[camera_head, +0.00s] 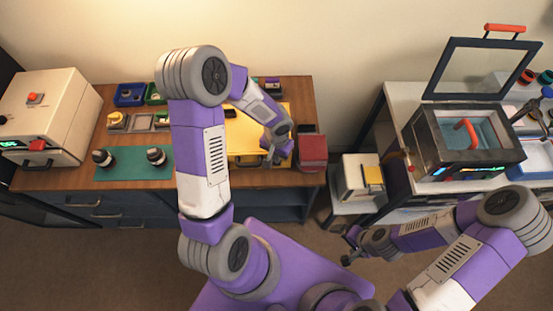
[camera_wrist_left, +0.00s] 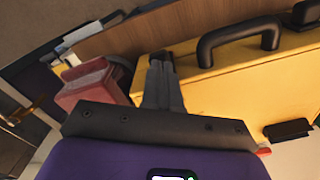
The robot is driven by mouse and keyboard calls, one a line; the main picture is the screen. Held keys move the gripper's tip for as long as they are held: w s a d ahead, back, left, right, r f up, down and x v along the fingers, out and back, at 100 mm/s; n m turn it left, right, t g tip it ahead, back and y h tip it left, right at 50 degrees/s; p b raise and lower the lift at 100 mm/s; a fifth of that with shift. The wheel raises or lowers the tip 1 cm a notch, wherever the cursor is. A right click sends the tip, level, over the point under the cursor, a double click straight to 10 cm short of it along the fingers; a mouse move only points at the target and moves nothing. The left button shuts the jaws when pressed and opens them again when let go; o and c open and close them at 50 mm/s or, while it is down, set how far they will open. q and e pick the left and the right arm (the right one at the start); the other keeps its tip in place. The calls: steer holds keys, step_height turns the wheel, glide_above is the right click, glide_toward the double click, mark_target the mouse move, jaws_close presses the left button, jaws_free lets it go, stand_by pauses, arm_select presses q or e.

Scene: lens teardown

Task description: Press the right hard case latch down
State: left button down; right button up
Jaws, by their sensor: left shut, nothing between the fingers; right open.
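The yellow hard case (camera_head: 258,118) lies closed on the wooden bench in the head view. It also fills the right of the left wrist view (camera_wrist_left: 220,95), with its black carry handle (camera_wrist_left: 240,38) on the front side. My left gripper (camera_head: 277,158) is at the case's front right corner. In the left wrist view its fingers (camera_wrist_left: 161,66) are shut and empty, their tips against or just over a dark latch (camera_wrist_left: 157,57) beside the handle. The fingers partly hide this latch, so contact and its position are unclear. My right gripper (camera_head: 347,246) is open over the floor, far from the case.
A red bin (camera_head: 313,152) stands just right of the case and left gripper. A green mat (camera_head: 125,168) with two dark lens parts and several small trays lie to the left. A grey-framed box with a raised lid (camera_head: 465,140) stands on the right bench.

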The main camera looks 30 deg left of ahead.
arm_select(q)
steer(key=shift+f+b, duration=0.8)
steer(key=shift+b, duration=0.05)
stand_by(0.3)
steer(key=shift+r+p, duration=2.5)
steer(key=shift+r, duration=1.05)
steer(key=s+d+f+h+b, duration=0.1)
steer(key=s+d+f+b, duration=0.2)
steer(key=f, duration=0.6)
steer(key=s+d+f+n+h+b, duration=0.1)
steer(key=s+d+f+b, duration=0.3)
steer(key=f+b, duration=0.3)
steer(key=s+d+f+n+h+b, duration=0.1)
steer(key=d+f+b, duration=0.4)
steer(key=f, duration=0.7)
steer(key=s+d+h, duration=0.1)
steer(key=s, duration=0.1)
steer(key=shift+s+f+t, duration=0.3)
steer(key=shift+s+f, duration=0.05)
steer(key=shift+s, duration=0.05)
